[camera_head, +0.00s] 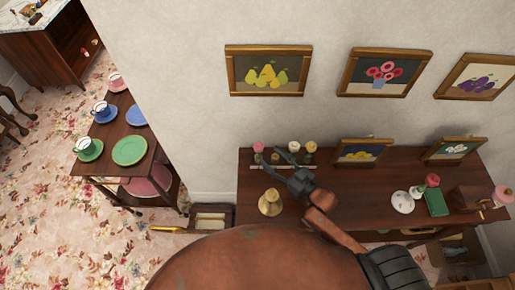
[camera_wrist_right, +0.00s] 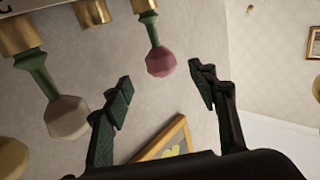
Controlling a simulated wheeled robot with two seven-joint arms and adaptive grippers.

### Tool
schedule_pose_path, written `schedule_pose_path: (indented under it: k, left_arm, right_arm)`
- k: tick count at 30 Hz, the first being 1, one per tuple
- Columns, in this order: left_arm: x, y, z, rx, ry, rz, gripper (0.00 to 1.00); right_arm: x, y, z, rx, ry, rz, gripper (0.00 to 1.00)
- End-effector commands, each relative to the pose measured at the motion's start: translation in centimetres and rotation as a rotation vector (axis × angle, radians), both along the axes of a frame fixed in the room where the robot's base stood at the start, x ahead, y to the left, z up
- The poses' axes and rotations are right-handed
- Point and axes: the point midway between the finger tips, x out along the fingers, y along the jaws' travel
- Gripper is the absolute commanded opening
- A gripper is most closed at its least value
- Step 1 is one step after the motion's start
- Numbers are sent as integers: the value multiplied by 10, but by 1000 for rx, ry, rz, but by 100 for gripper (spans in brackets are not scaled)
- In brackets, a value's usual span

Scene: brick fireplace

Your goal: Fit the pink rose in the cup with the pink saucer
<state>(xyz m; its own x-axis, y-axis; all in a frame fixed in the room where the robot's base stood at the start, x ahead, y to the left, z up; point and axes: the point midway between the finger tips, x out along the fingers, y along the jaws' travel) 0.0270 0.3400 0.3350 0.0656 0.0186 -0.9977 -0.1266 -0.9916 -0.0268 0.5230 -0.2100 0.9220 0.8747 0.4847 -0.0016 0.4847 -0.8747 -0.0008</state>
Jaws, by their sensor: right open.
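The pink rose (camera_head: 258,147) stands at the left end of a row of flowers in a holder on the back of the long brown table. In the right wrist view the pink rose (camera_wrist_right: 160,62) shows upside down, its head near the gap between the fingertips, with no visible contact. My right gripper (camera_head: 291,161) is open and empty, just right of the pink rose in the head view; its fingers also show in the wrist view (camera_wrist_right: 162,82). The cup with the pink saucer (camera_head: 116,79) is at the far end of the side cart at left. My left gripper is out of view.
A white rose (camera_head: 294,147) and a yellow one (camera_head: 311,146) stand close by the right gripper. A brass bell-like object (camera_head: 269,203) is in front. Blue and green cups with plates fill the cart (camera_head: 112,129). Framed pictures (camera_head: 361,151) lean behind.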

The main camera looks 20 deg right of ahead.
Motion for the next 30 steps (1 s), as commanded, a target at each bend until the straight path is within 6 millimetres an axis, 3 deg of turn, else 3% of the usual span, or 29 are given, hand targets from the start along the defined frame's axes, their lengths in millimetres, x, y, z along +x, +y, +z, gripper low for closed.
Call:
schedule_pose_path:
  k: [18, 26, 30]
  left_arm:
    - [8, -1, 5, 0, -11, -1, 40]
    - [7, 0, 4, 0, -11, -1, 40]
    - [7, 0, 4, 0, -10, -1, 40]
  right_arm:
    - [63, 36, 4, 1, -2, 1, 53]
    - [66, 37, 4, 0, -1, 0, 53]
    - [66, 37, 4, 0, -1, 0, 45]
